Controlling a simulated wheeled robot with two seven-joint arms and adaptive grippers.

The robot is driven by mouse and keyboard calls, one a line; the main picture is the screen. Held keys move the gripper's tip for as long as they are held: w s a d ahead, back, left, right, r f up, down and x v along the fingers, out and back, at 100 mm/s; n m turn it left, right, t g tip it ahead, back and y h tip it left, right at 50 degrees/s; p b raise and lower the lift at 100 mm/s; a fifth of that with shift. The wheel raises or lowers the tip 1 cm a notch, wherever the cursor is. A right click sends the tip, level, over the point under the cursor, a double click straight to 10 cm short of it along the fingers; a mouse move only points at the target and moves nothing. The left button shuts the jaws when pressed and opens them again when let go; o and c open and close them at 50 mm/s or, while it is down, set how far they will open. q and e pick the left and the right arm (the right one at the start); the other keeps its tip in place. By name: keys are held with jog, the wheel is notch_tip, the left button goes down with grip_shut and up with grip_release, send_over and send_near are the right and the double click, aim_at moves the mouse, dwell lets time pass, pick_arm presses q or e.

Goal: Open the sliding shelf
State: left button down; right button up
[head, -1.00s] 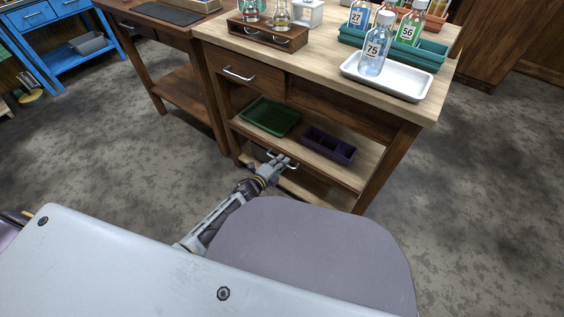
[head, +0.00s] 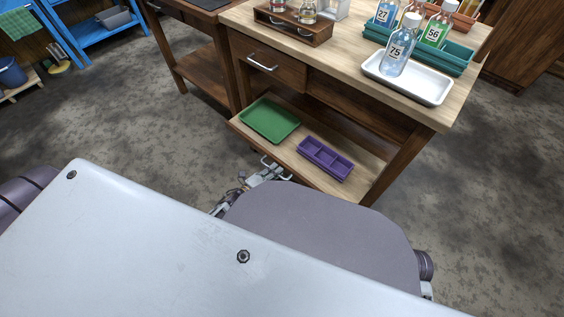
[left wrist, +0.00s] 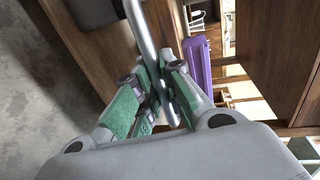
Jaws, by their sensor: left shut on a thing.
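The wooden sliding shelf (head: 286,150) sticks out from under the workbench toward me. It bears a green tray (head: 270,119) and a purple divided bin (head: 325,159). My left gripper (head: 268,173) is at the front of the shelf, shut on its metal handle (head: 283,176). In the left wrist view the handle (left wrist: 144,34) is a bar running between the green-padded fingers of the gripper (left wrist: 160,85). The purple bin (left wrist: 198,65) also shows there. My right gripper is not in view.
A closed drawer (head: 270,62) is above the shelf. Bare floor (head: 130,130) lies to the left.

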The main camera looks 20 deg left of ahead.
pick_arm(q)
jog(key=shift+f+p+v, duration=0.25)
jog(key=shift+v, duration=0.85)
jog(key=shift+f+p+v, duration=0.2)
jog(key=shift+p+v, duration=0.05)
jog(key=shift+v, duration=0.85)
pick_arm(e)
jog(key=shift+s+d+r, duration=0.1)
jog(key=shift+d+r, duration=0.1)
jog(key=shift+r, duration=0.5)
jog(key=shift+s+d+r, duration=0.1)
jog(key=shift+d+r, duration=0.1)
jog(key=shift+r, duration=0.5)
pick_arm(q)
jog(key=shift+s, duration=0.1)
jog(key=c, duration=1.8)
grip_release()
jog(key=shift+s, duration=0.15)
jog(key=v, duration=1.1)
jog(key=shift+s, duration=0.35)
jog(key=shift+a, duration=0.15)
